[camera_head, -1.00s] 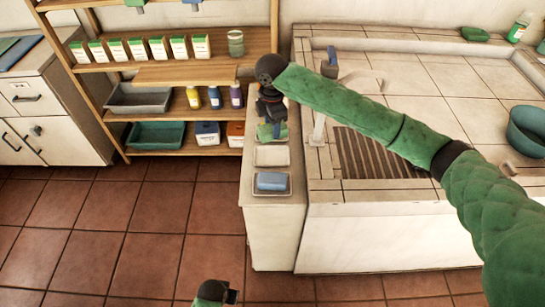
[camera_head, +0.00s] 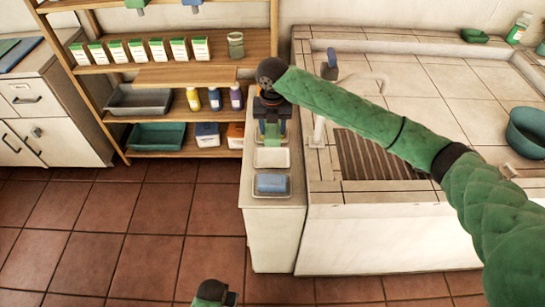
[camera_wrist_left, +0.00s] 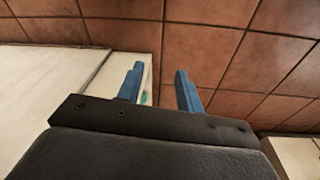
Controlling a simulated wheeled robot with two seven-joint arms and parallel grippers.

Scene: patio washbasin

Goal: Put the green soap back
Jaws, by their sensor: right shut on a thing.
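My right gripper (camera_head: 273,135) points down over the narrow white counter, its blue fingers on both sides of the green soap (camera_head: 273,148), shut on it. The gripper hides much of the soap, and I cannot tell whether the soap touches what is below. A pale dish (camera_head: 271,158) lies just in front; I cannot tell whether it holds a pale soap. Nearer still, a blue soap (camera_head: 272,183) sits in a dish. My left gripper (camera_wrist_left: 158,85) is open and empty in the left wrist view, above the floor; part of my left arm shows at the bottom of the head view.
A wooden shelf (camera_head: 185,75) with boxes, bottles and bins stands left of the counter. The tiled basin (camera_head: 420,110) with a tap is on the right, under my right arm. A green bowl (camera_head: 527,130) stands at its right. The tiled floor (camera_head: 150,240) in front is clear.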

